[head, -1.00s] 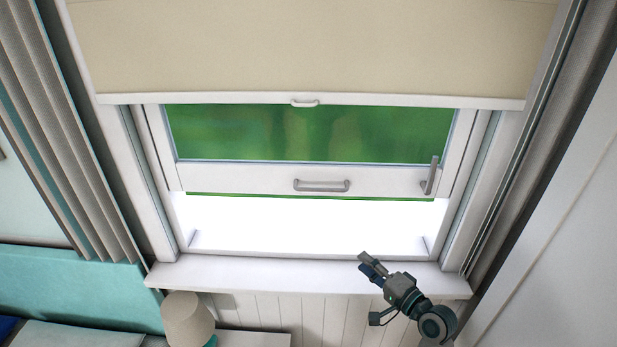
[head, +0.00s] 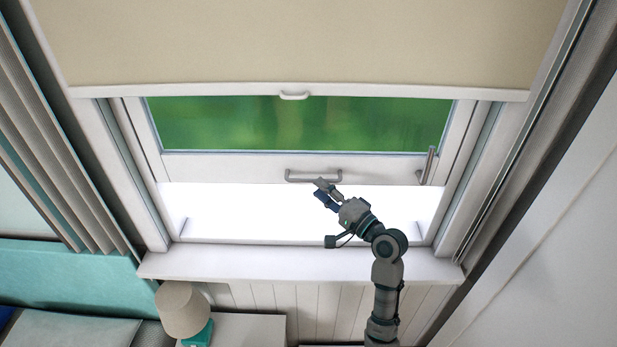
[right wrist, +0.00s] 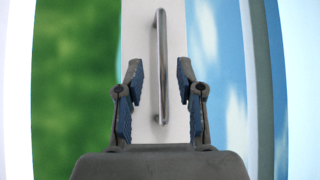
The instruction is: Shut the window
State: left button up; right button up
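The window sash (head: 230,167) is a white frame around green glass, raised with a bright open gap (head: 250,210) between it and the sill. A grey bar handle (head: 300,179) is on its bottom rail, and a lever handle (head: 428,166) is at its right end. My right gripper (head: 322,192) is just below the right end of the bar handle. In the right wrist view my right gripper (right wrist: 160,90) is open, with the bar handle (right wrist: 160,60) showing between and beyond its fingers. My left gripper is not in view.
A beige roller blind (head: 290,45) with a pull hangs over the upper window. The white sill (head: 220,263) is clear. A lamp (head: 182,308) stands at lower left. A curtain (head: 60,150) hangs left, and a white wall (head: 540,240) is at right.

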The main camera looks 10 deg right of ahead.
aim_at(309, 181)
jog(key=x, duration=0.3)
jog(key=shift+w+d+r+p, duration=0.1)
jog(key=shift+w+r+p, duration=0.1)
jog(key=shift+w+p, duration=0.15)
jog(key=shift+w+a, duration=0.3)
jog(key=shift+a, duration=0.55)
jog(key=c, duration=0.5)
jog(key=shift+d, duration=0.15)
grip_shut()
